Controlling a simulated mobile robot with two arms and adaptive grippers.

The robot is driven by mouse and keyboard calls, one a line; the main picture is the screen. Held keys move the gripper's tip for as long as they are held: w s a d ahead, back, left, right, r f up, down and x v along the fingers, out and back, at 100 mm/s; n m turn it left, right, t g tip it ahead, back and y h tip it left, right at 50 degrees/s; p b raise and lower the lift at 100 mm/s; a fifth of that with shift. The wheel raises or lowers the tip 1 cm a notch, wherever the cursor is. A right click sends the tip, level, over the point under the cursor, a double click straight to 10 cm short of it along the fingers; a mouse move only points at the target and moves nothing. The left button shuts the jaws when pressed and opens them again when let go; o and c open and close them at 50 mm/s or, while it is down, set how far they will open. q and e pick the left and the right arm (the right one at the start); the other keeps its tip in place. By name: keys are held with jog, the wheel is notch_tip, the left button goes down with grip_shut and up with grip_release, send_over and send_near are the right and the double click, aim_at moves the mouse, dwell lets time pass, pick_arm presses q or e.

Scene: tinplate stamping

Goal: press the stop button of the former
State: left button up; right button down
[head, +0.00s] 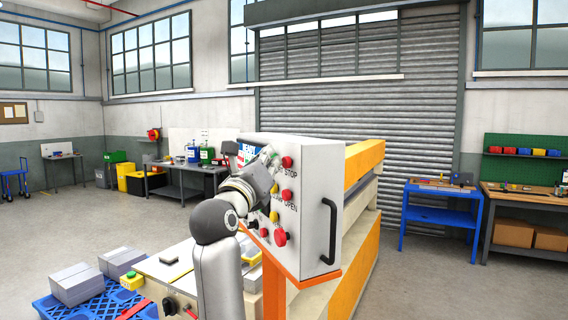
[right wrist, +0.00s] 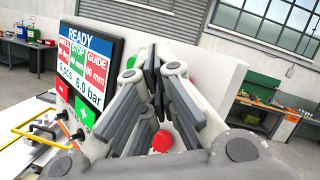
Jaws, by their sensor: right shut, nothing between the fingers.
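The former's control panel (head: 312,200) is a white box with a column of red and yellow buttons. The upper red button (head: 287,162) sits beside lettering that reads STOP. Another red button (head: 287,195) and a larger red knob (head: 281,237) are lower down. My right gripper (head: 266,157) is in front of the panel's upper left part, just left of the upper red button, and hides part of the face. In the right wrist view its fingers (right wrist: 152,72) are shut and empty. A red button (right wrist: 162,141) shows below them; I cannot tell which one.
The panel's screen (right wrist: 84,65) reads READY. A black handle (head: 328,232) is on the panel's side. The former's orange and cream frame (head: 362,230) stands behind it. A blue pallet (head: 70,307) with grey stacks is at lower left. Open floor lies on both sides.

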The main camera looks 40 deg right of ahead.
jog(key=shift+s+d, duration=0.15)
jog(key=shift+d, duration=0.35)
dwell(0.6)
dwell(0.3)
jog(key=shift+w+a, duration=0.2)
jog(key=shift+a, duration=0.55)
jog(key=a, duration=0.2)
jog(key=w+a, duration=0.1)
jog(key=a, duration=0.2)
dwell(0.6)
